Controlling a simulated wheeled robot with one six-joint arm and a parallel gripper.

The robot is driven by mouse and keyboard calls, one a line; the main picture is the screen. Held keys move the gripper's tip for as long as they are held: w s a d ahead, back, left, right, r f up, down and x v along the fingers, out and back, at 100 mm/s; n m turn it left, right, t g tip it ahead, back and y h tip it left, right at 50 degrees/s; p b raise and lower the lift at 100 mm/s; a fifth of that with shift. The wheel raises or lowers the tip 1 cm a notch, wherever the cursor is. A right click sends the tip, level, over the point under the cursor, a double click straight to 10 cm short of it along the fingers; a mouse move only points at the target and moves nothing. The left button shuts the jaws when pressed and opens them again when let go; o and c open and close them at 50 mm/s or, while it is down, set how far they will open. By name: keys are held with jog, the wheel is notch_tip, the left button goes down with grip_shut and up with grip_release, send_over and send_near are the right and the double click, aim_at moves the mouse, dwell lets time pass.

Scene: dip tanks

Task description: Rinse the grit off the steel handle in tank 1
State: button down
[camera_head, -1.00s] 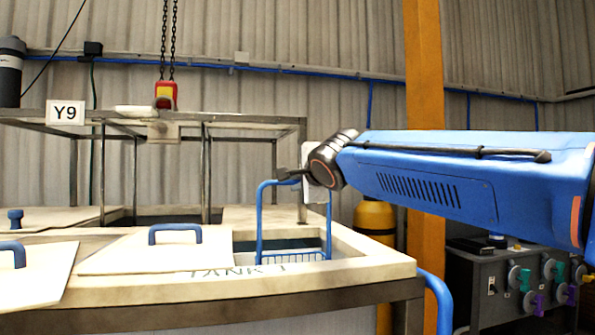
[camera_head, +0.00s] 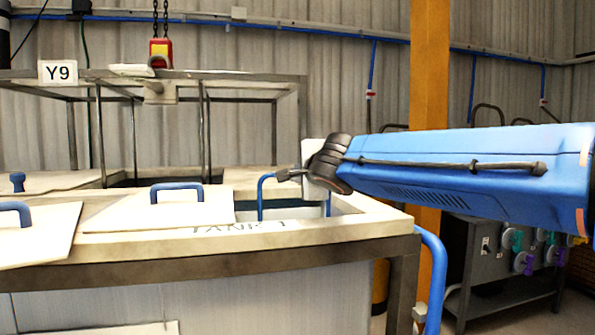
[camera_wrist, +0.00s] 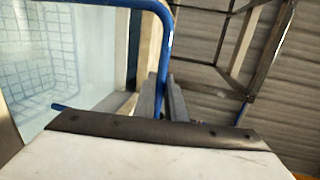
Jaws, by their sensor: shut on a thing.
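Tank 1 (camera_head: 345,228) has a pale rim with its name on the front, and its right part is uncovered. My gripper (camera_head: 285,175) is shut on the blue hoop handle (camera_head: 262,195) of a wire basket, over the opening. In the wrist view the grey fingers of my gripper (camera_wrist: 168,92) close on the blue hoop (camera_wrist: 166,40). The basket's wire grid (camera_wrist: 65,60) shows at left, pale and seemingly under water. In the head view the basket body is hidden below the rim. I cannot make out the steel handle or any grit.
A pale lid (camera_head: 160,212) with a blue handle covers the left part of tank 1. A metal frame (camera_head: 290,90) stands behind it, with a red and yellow hoist block (camera_head: 160,52) hanging above. An orange post (camera_head: 430,90) and a valve bench (camera_head: 490,255) stand at right.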

jog(key=shift+w+d+r, duration=0.1)
jog(key=shift+w+d, duration=0.05)
jog(key=shift+d, duration=0.45)
jog(key=shift+w+d, duration=0.15)
jog(key=shift+d, duration=0.45)
jog(key=shift+s+a, duration=0.2)
jog(key=shift+a, duration=0.6)
jog(key=shift+s+a, duration=0.25)
jog(key=shift+a, duration=0.5)
jog(key=shift+s+a, duration=0.2)
jog(key=shift+a, duration=0.6)
jog(key=shift+d, duration=0.1)
jog(key=shift+w+d, duration=0.2)
jog(key=shift+d, duration=0.35)
jog(key=shift+w+d, duration=0.15)
jog(key=shift+d, duration=0.45)
